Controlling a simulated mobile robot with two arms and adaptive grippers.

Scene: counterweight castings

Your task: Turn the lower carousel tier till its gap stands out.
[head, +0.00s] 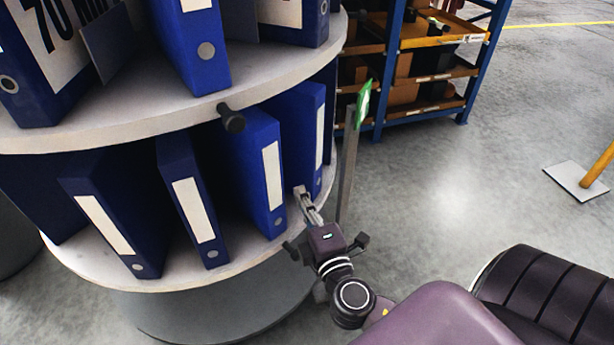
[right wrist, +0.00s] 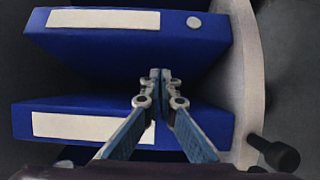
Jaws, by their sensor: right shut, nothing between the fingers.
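The lower carousel tier (head: 190,278) is a pale round shelf with several upright blue binders on it. Its rim (right wrist: 245,80) shows at the right of the right wrist view. Binders such as this one (head: 262,170) have white labels and face outward; I cannot tell a wide gap among them. My right gripper (head: 302,192) is shut and empty at the tier's right side, by a binder (head: 308,130). In the right wrist view, its fingertips (right wrist: 160,72) overlap the space between two binders; contact is unclear. A black knob (right wrist: 280,156) stands off the rim. My left gripper is out of view.
The upper tier (head: 130,125) holds more binders and has a black knob (head: 231,118) on its edge. A thin post (head: 347,170) with a green sign (head: 363,103) stands close right of the carousel. A blue rack (head: 425,80) stands behind.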

